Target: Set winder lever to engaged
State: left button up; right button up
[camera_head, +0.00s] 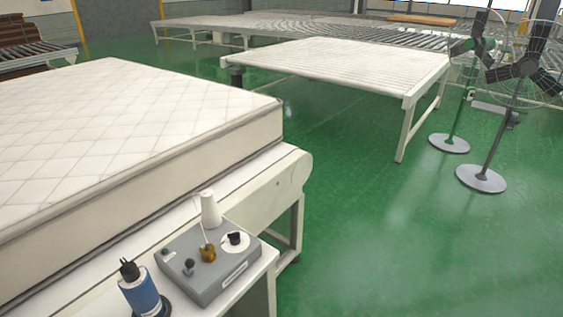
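A grey box-shaped device (215,287), which looks like the winder, sits on a white side table at the lower middle. On its top are a small dark knob-like lever (189,266), a brass-coloured part (207,253) and a black piece (235,238) on a white disc. I cannot tell for sure which part is the winder lever, nor its setting. A white cone (209,210) stands at the device's back edge, with a thin pale rod or thread in front of it. Neither of my grippers is in view.
A blue spool (142,295) with a black top stands left of the device. A white quilted mattress (120,130) lies on a conveyor (285,172) behind it. A roller table (340,62) and standing fans (481,178) are farther back. Green floor at right is clear.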

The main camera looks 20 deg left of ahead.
aim_at(189, 263)
jog(key=u, duration=1.15)
jog(key=k+j+z, duration=0.1)
jog(key=k, duration=0.2)
